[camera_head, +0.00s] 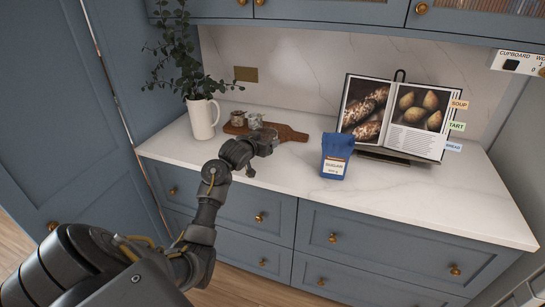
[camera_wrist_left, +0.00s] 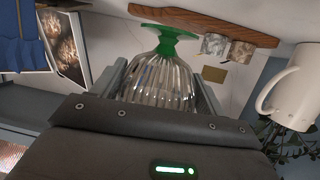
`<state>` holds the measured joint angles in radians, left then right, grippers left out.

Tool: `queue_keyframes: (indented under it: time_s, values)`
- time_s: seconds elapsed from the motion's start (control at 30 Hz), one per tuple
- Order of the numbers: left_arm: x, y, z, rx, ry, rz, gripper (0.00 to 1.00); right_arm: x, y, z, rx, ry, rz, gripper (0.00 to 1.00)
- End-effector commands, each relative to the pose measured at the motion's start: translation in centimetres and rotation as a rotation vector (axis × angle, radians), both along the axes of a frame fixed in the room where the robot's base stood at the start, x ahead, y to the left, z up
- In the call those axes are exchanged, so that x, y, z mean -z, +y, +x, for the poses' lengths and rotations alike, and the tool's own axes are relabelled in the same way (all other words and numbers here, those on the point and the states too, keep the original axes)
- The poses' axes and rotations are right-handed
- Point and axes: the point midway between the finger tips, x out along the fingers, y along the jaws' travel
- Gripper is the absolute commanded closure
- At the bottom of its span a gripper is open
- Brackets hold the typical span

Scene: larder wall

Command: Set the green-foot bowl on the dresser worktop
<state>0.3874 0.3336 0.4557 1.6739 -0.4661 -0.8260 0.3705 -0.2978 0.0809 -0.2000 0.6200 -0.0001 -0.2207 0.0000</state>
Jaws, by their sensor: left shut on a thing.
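The green-foot bowl (camera_wrist_left: 160,82) is clear ribbed glass with a green foot. In the left wrist view it sits between the two fingers of my left gripper (camera_wrist_left: 163,88), which is shut on it. That view is upside down; the foot points toward the worktop side. The bowl is hidden there behind the gripper and wrist. I cannot tell whether the foot touches the worktop. My right gripper is not in view.
A wooden board (camera_head: 288,133) with small pots (camera_head: 240,118) lies behind the gripper. A white jug (camera_head: 203,120) with leaves stands left. A blue sugar bag (camera_head: 335,158) and an open book on a stand (camera_head: 393,115) are to the right. The worktop's right front is clear.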

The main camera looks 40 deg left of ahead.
Motion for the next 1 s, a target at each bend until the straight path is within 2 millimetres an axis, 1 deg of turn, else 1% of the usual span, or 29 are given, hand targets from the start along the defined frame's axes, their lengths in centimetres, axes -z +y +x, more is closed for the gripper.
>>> queue_keyframes:
  time_s: [0.03, 0.13, 0.23, 0.43, 0.53, 0.6, 0.73, 0.83, 1.0]
  values:
    - [0.8, -0.5, 0.6, 0.002, 0.000, -0.004, 0.54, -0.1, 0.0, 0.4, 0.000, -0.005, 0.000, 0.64]
    - [2.0, -1.0, 1.5, 0.002, 0.000, -0.001, 0.55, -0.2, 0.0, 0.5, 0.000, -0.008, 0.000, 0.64]
    - [2.5, -1.3, 2.0, 0.003, -0.002, 0.000, 0.55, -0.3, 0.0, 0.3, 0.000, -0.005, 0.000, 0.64]
    - [2.9, -1.5, 2.3, 0.003, -0.003, 0.000, 0.55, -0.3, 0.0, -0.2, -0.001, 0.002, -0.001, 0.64]
    - [4.0, -2.0, 2.9, 0.003, 0.000, -0.002, 0.55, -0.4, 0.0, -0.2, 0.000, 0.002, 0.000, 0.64]
    - [4.9, -1.9, 2.8, 0.003, 0.002, -0.001, 0.55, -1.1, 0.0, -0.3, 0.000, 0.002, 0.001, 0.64]
    - [6.4, -1.8, 2.8, 0.001, -0.001, 0.001, 0.55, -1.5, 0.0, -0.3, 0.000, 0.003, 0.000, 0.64]
    - [6.8, -1.8, 2.7, 0.001, -0.003, 0.001, 0.55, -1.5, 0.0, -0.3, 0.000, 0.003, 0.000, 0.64]
    - [6.8, -1.8, 2.8, 0.003, -0.003, 0.002, 0.55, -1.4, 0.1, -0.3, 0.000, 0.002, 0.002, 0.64]
